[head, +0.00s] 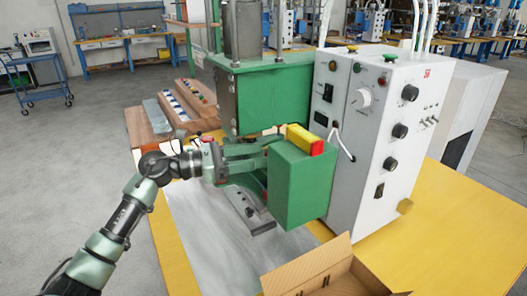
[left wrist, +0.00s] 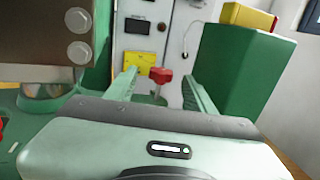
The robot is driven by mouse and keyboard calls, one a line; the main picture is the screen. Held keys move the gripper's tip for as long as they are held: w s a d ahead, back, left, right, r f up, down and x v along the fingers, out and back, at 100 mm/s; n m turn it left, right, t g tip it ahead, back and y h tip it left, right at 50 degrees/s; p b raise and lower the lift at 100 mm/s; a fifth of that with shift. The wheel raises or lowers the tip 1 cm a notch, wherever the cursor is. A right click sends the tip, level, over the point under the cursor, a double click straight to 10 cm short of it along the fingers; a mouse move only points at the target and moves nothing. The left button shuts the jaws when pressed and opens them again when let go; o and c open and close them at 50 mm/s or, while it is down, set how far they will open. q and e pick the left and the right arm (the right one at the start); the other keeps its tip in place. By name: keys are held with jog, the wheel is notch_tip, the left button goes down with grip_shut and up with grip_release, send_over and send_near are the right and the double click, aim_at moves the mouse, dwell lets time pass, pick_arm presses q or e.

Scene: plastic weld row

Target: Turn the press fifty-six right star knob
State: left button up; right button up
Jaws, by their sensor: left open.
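The red star knob (left wrist: 160,75) shows in the left wrist view in front of a yellow plate (left wrist: 139,66). In that picture it lies between the two finger tips of my left gripper (left wrist: 161,80). The fingers are apart, with a gap on both sides of the knob; I cannot tell how far ahead of the tips it is. In the head view my left gripper (head: 266,148) reaches in between the green press head (head: 268,100) and a green box (head: 297,185), which hides part of it. I do not make out the knob there. My right gripper is not in view.
The green box with a yellow and red block (head: 305,139) on top stands close to my gripper. A white control cabinet (head: 375,125) with black knobs stands to the right. An open cardboard box (head: 325,272) sits at the front of the yellow table (head: 440,240).

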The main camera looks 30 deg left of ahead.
pick_arm(q)
jog(key=shift+x, duration=1.1)
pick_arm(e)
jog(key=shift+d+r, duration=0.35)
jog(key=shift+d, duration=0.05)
pick_arm(q)
jog(key=shift+c, duration=0.3)
jog(key=shift+s, duration=0.1)
grip_shut()
jog(key=shift+s+d+r+n+t+y+p, duration=0.2)
jog(key=shift+n+t+y+p, duration=1.05)
jog(key=shift+p, duration=2.65)
jog(key=shift+s+d+f+n+t+y+p, duration=0.15)
jog(key=shift+d+n+t+y+p, duration=0.25)
jog(key=shift+n+y+p, duration=2)
jog(key=shift+d+r+n+t+y+p, duration=0.1)
jog(key=shift+d+n+t+y+p, duration=0.55)
jog(key=shift+y+p, duration=3.15)
pick_arm(e)
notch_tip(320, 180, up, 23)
jog(key=p, duration=0.3)
pick_arm(q)
jog(key=h, duration=0.3)
jog(key=shift+a, duration=0.35)
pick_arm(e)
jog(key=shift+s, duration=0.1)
pick_arm(q)
jog(key=shift+o, duration=0.3)
grip_release()
